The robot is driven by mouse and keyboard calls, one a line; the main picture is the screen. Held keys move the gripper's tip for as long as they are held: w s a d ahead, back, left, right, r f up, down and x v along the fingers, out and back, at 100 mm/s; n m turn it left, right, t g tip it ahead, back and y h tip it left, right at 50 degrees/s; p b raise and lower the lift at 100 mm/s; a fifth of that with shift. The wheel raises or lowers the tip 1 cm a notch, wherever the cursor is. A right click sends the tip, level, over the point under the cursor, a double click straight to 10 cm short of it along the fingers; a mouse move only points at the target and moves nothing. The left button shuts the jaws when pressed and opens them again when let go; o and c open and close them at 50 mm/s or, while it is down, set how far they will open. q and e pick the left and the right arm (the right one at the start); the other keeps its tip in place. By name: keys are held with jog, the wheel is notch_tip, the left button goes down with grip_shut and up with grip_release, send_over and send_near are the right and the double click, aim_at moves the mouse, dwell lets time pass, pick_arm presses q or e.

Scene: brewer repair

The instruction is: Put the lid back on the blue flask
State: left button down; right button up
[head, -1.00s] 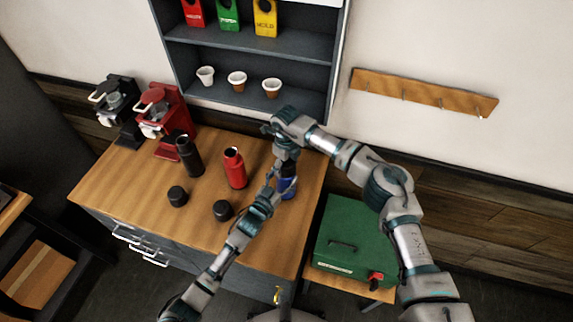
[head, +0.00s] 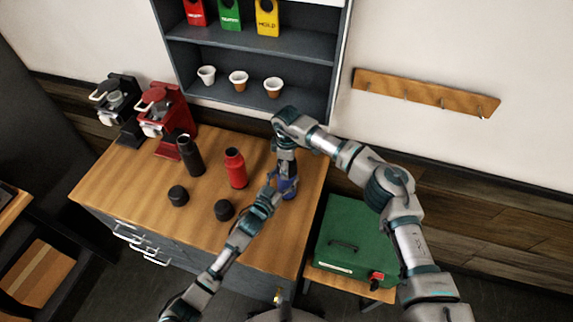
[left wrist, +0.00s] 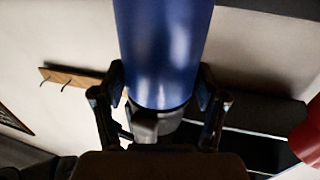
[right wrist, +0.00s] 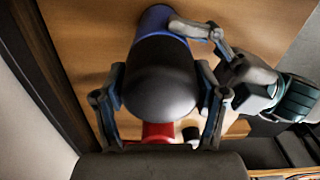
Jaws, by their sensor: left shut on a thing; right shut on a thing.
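The blue flask (head: 287,188) stands near the right edge of the wooden counter, partly hidden by my grippers. My left gripper (head: 272,187) is shut on the flask's side; the left wrist view shows the blue body (left wrist: 163,50) between its fingers. My right gripper (head: 286,163) comes from above and is shut on a rounded black lid (right wrist: 160,82). In the right wrist view the lid lines up with the blue flask (right wrist: 153,22) behind it. The lid covers the flask's mouth in that view, so I cannot tell whether it is seated.
An open red flask (head: 236,170) and a black flask (head: 190,157) stand to the left. Two black lids (head: 178,195) (head: 224,210) lie in front of them. Coffee machines (head: 160,117) stand at the back left. A green case (head: 345,235) is right of the counter (head: 130,205).

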jog(key=o, duration=1.3)
jog(key=shift+w, duration=0.2)
jog(key=shift+s, duration=0.1)
